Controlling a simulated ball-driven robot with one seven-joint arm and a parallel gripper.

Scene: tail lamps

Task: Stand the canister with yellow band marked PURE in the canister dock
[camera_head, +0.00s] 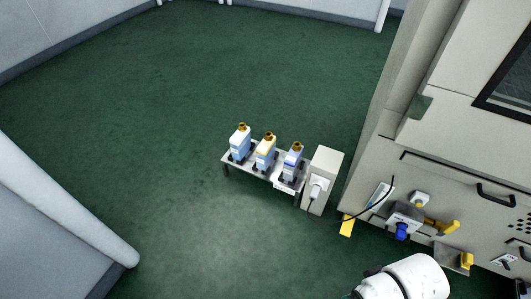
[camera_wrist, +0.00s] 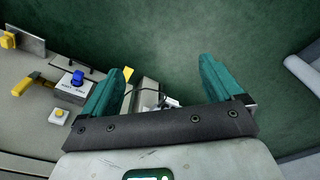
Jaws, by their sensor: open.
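The canister with the yellow band (camera_head: 264,158) stands upright in the middle of a small low rack (camera_head: 225,158) in the head view, with a brass-coloured cap on top. The word PURE is too small to read. I cannot tell for sure which part is the canister dock. My gripper (camera_wrist: 162,68) is open in the wrist view, its two teal fingers wide apart with nothing held between them. The canisters cannot be made out in the wrist view. The gripper's fingers do not show in the head view.
A white-and-blue canister (camera_head: 239,143) and a purple-banded one (camera_head: 291,162) flank it. A pale box (camera_head: 326,167) stands right of the rack. A large machine (camera_head: 440,165) with a blue knob (camera_head: 401,231) and yellow handle fills the right. Green floor left of the rack is clear.

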